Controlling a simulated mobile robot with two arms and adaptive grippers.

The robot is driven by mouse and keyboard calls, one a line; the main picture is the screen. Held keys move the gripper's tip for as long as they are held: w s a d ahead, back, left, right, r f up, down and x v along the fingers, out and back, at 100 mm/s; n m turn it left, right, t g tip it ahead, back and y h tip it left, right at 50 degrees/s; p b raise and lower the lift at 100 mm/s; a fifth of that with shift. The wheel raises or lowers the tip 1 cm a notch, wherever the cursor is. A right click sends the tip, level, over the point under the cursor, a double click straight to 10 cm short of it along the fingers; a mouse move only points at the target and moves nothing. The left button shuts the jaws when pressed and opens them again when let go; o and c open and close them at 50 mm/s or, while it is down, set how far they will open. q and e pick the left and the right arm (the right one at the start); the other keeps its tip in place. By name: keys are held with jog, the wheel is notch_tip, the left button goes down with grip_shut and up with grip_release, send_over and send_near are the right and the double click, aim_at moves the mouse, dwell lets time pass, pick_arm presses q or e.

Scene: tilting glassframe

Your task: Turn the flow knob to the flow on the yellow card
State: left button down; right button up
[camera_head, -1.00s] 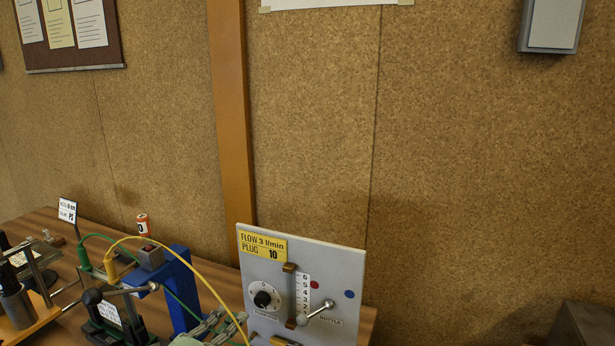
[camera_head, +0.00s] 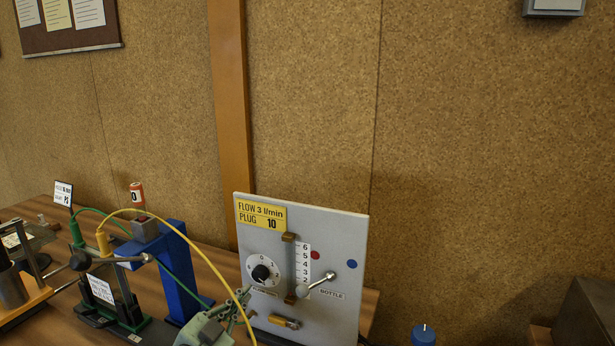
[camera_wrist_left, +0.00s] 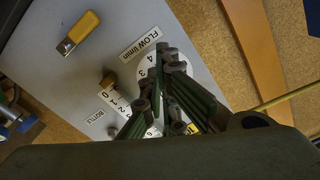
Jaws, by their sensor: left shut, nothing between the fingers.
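The grey panel (camera_head: 345,225) carries a yellow card (camera_head: 262,215) reading "FLOW 3 l/min" and "PLUG 10". The flow knob (camera_head: 262,272) is black, on a white numbered dial below the card; its pointer setting is too small to read. In the left wrist view the dial (camera_wrist_left: 177,72) is partly hidden behind my fingers, and the knob cannot be made out. My left gripper (camera_head: 242,296) is shut and empty, just below and left of the dial in the head view. Its fingers (camera_wrist_left: 165,65) overlap the dial in the wrist view; contact cannot be told. My right gripper is not in view.
Right of the knob are a scale tube (camera_head: 302,265) and a bottle lever (camera_head: 325,284). A yellow-handled latch (camera_head: 285,322) is below. A yellow cable (camera_head: 205,265) passes close by my left gripper. A blue stand (camera_head: 180,285) is on the left.

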aim_at(260, 274)
pick_arm(q)
jog(key=x, duration=0.3)
jog(key=shift+w+r, duration=0.1)
jog(key=shift+w, duration=0.1)
